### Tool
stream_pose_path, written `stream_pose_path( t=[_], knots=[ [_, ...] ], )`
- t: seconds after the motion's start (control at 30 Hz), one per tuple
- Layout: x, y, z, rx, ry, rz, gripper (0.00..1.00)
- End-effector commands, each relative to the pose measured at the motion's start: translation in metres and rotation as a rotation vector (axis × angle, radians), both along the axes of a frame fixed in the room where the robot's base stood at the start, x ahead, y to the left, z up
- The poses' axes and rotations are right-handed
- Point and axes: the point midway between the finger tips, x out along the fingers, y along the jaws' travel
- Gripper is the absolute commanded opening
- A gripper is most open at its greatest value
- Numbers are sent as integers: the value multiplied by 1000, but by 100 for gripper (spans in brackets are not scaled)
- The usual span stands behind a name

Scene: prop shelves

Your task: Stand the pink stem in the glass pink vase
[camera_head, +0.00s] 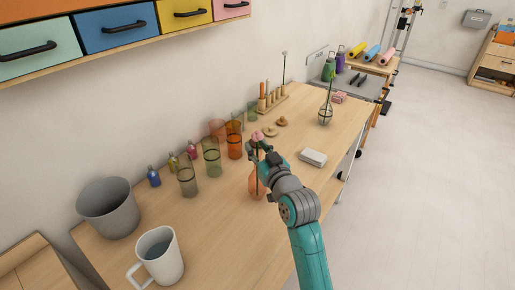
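My gripper (260,153) is over the middle of the wooden table. It appears shut on the pink stem, just under its pink flower head (257,135). The stem is upright, and its thin dark lower part runs down below the fingers. A pinkish-orange glass vase (256,187) stands on the table directly below my gripper. The stem's lower part overlaps the vase neck in the picture; whether its end is inside or in front of the glass I cannot tell. My gripper and wrist hide part of the vase's right side.
Several coloured glasses stand along the wall, including an orange one (234,140) and a smoky one (187,176). A grey bucket (108,208) and a white mug (158,258) are front left. A white box (313,158) lies right. A clear vase (325,115) with a stem stands farther back.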

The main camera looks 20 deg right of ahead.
Motion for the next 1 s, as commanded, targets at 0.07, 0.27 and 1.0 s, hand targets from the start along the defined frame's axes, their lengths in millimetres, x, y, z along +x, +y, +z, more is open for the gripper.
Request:
stream_pose_path(
  t=[0.07, 0.27, 1.0],
  knots=[
    [0, 0, 0, 0, 0, 0, 35],
    [-7, -1, 0, 0, -1, -1, 35],
    [-117, -12, -1, 0, 1, 0, 35]
  ],
)
